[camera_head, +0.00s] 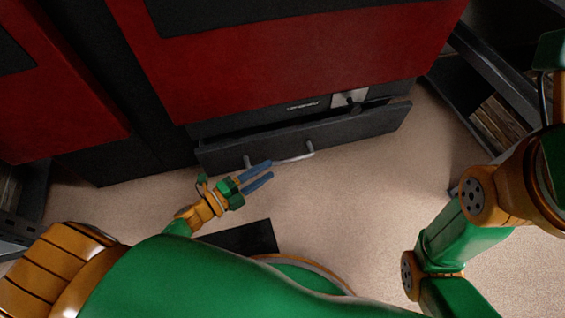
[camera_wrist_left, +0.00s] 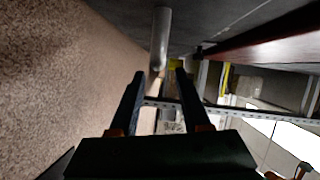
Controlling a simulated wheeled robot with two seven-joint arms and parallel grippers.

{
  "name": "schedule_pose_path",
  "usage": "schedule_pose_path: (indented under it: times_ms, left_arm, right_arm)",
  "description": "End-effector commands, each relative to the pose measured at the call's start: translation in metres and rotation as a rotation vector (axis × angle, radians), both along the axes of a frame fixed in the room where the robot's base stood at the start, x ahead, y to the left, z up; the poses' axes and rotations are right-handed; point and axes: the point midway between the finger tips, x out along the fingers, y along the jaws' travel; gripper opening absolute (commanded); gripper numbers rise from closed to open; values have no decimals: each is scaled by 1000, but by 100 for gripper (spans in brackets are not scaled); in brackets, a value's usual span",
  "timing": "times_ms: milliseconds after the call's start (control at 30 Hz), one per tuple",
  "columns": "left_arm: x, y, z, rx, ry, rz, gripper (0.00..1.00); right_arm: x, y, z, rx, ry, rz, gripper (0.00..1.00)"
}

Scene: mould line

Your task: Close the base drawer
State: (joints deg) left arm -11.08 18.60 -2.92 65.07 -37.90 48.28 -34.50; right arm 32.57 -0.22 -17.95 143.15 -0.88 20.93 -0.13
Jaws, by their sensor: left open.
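The base drawer (camera_head: 350,132) is a wide dark grey drawer at the bottom of the red and black machine. It stands partly open, with a dark gap showing behind its front panel. Its pale bar handle (camera_head: 296,158) runs along the front on two posts. My left gripper (camera_head: 271,172) is open, with its blue fingers at the left part of the handle. In the left wrist view, a grey bar, apparently the handle (camera_wrist_left: 161,38), lies ahead between the open fingertips (camera_wrist_left: 160,75). I cannot tell whether they touch it. My right gripper is not visible; only its arm shows.
The red machine panels (camera_head: 300,55) rise above the drawer. A metal plate with a dark knob (camera_head: 354,105) sits just behind the drawer front. A dark shelf rack (camera_head: 490,85) stands at the right. The pale speckled floor (camera_head: 370,190) before the drawer is clear.

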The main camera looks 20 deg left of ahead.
Motion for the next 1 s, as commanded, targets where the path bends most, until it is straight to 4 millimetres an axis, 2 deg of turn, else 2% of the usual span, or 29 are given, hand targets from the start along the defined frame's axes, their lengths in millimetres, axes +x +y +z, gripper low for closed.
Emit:
schedule_pose_path:
  times_ms: [100,233,367,567,733,767,1000]
  left_arm:
    - [22,-15,-5,-3,-7,-1,47]
    - [40,-27,-6,-4,-4,0,47]
    - [49,-33,-4,-4,-3,1,47]
    - [49,-33,-3,-5,-2,1,47]
    - [49,-33,-3,-5,-2,1,4]
    - [49,-33,-3,-5,-2,1,0]
    - [49,-33,-3,-5,-1,1,0]
  right_arm:
    - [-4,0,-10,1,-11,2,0]
    - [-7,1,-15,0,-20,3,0]
    - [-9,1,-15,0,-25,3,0]
    - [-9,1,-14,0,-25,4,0]
    - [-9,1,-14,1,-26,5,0]
    - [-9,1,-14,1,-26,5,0]
    - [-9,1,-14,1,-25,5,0]
